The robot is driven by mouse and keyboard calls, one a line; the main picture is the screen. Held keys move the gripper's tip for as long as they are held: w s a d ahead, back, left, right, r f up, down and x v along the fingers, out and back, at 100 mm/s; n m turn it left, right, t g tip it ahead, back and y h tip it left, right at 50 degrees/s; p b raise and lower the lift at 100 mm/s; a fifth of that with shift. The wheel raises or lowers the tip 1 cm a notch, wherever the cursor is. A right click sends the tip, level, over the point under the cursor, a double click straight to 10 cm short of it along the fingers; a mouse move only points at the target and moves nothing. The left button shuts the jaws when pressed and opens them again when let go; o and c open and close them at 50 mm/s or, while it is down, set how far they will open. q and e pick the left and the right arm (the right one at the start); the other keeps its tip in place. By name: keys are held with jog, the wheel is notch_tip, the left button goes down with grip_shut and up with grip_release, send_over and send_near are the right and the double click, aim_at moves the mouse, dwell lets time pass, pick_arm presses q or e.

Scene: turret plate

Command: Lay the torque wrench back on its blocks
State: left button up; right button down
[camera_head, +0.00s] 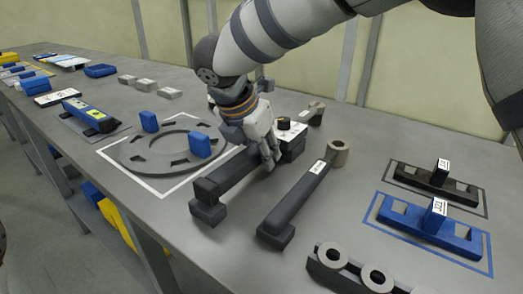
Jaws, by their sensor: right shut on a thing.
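My right gripper (268,152) reaches down from the upper right and is shut on a long dark bar-shaped tool, which I take to be the torque wrench (228,173). Its near end is above a dark block (208,212), and its far end has a dark head with a round knob (284,123) and a white label. The gripper hides part of its middle. I cannot tell whether it touches the block or hangs just above it. My left gripper is not in view.
A dark bar with a ring end (301,192) lies just right. A grey ring plate (142,152) with blue blocks (200,145) lies left. A blue fixture (425,230), a black one (434,183) and a rack of rings (345,272) stand right.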

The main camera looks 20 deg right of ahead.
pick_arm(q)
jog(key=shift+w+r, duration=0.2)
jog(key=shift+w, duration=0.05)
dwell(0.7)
pick_arm(e)
jog(key=c, duration=1.2)
grip_release()
jog(key=shift+f, duration=0.2)
notch_tip(320, 180, up, 5)
jog(key=shift+r+p, duration=0.1)
jog(key=shift+p, duration=0.55)
jog(key=shift+r, duration=1)
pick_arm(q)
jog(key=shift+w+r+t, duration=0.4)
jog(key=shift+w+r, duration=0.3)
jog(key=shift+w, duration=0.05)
